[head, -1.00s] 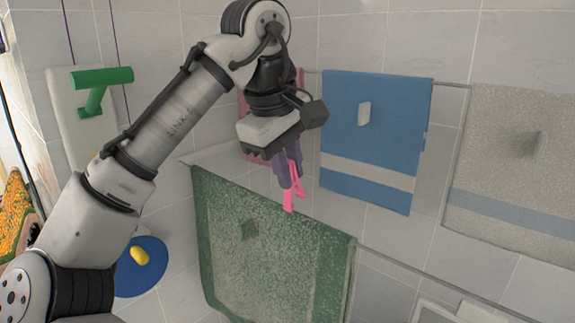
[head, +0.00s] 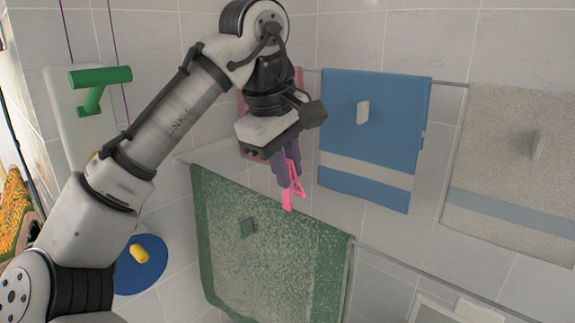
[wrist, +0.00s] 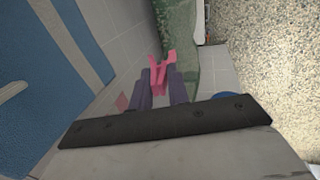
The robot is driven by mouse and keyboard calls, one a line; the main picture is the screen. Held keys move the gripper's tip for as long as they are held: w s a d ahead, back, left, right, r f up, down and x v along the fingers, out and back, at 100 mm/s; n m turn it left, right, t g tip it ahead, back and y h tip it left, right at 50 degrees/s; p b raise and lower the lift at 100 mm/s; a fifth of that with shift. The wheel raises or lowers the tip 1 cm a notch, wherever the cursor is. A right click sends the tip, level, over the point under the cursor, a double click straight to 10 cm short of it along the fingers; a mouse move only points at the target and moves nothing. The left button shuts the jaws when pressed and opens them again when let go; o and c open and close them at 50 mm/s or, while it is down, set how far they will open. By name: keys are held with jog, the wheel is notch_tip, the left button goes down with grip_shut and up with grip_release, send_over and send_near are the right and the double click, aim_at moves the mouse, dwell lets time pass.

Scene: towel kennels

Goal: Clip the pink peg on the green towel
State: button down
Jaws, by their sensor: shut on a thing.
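The pink peg (head: 291,196) is held between the purple fingers of my gripper (head: 286,178), with its jaws pointing down. In the wrist view the peg (wrist: 158,84) sits between both fingers and its two prongs spread apart towards the green towel (wrist: 178,40). The green towel (head: 285,260) hangs over a rail in the lower middle of the head view. The peg's lower tip is at the towel's top edge in the head view. I cannot tell whether it touches the towel or is in front of it.
A blue towel (head: 372,130) and a beige towel (head: 510,160) hang on the wall rail to the right. A pink towel (head: 298,80) hangs partly hidden behind my gripper. A blue disc with a yellow thing (head: 139,254) lies at lower left. A green handle (head: 100,78) is at upper left.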

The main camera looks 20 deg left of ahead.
aim_at(288, 205)
jog(key=shift+f, duration=0.15)
jog(key=shift+f+b, duration=0.3)
jog(key=shift+f, duration=0.2)
jog(key=shift+f, duration=0.2)
dwell(0.3)
jog(key=shift+f, duration=0.35)
jog(key=shift+f+b, duration=0.3)
jog(key=shift+f, duration=0.2)
dwell(0.3)
jog(key=c, duration=0.8)
grip_release()
